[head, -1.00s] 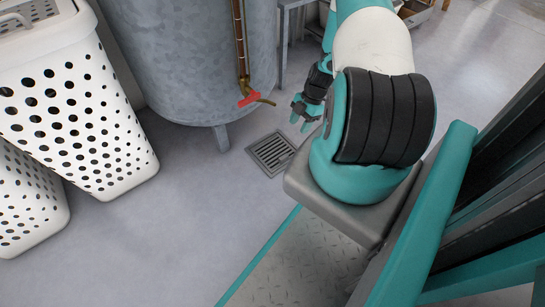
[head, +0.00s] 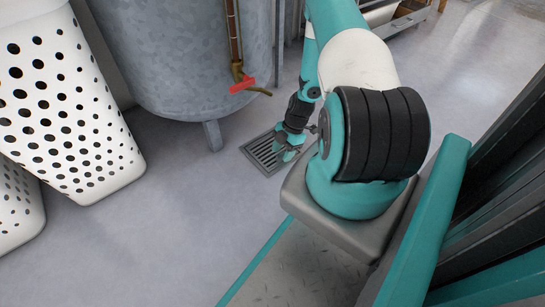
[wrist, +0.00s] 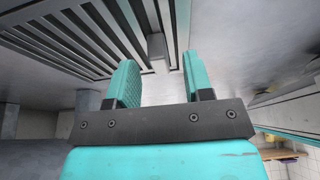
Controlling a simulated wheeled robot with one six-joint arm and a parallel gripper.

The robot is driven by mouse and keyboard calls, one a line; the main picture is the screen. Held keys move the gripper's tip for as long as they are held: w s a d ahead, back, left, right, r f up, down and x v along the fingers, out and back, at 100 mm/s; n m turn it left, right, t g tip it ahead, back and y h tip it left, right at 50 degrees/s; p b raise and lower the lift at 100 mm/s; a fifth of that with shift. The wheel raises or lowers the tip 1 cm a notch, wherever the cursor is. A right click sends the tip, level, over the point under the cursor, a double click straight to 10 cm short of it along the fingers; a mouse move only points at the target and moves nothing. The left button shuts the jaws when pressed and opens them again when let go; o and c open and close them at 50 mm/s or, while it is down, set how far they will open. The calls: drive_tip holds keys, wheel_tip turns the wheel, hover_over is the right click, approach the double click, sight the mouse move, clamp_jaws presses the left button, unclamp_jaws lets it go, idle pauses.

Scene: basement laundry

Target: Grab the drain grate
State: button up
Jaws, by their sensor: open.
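The drain grate (head: 257,152) is a grey, square, slotted metal panel in the floor, just in front of the tank's leg in the head view. My gripper (head: 286,154) is low over its right side and hides part of it. In the wrist view the slats of the grate (wrist: 75,38) fill the upper left. My gripper (wrist: 160,68) shows there with two teal fingers apart. A small grey block (wrist: 157,46) on the grate shows in the gap between the fingertips. Nothing is visibly held, and I cannot tell whether the fingers touch the grate.
A grey metal tank (head: 185,60) with a red-handled valve (head: 243,84) on a pipe stands behind the grate. White perforated laundry baskets (head: 65,100) stand at the left. The floor (head: 165,220) left and front of the grate is clear.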

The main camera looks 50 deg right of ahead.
drive_tip(key=shift+a+f, duration=0.15)
drive_tip(key=shift+f, duration=0.3)
drive_tip(key=shift+r, duration=0.1)
clamp_jaws()
drive_tip(key=shift+r, duration=0.1)
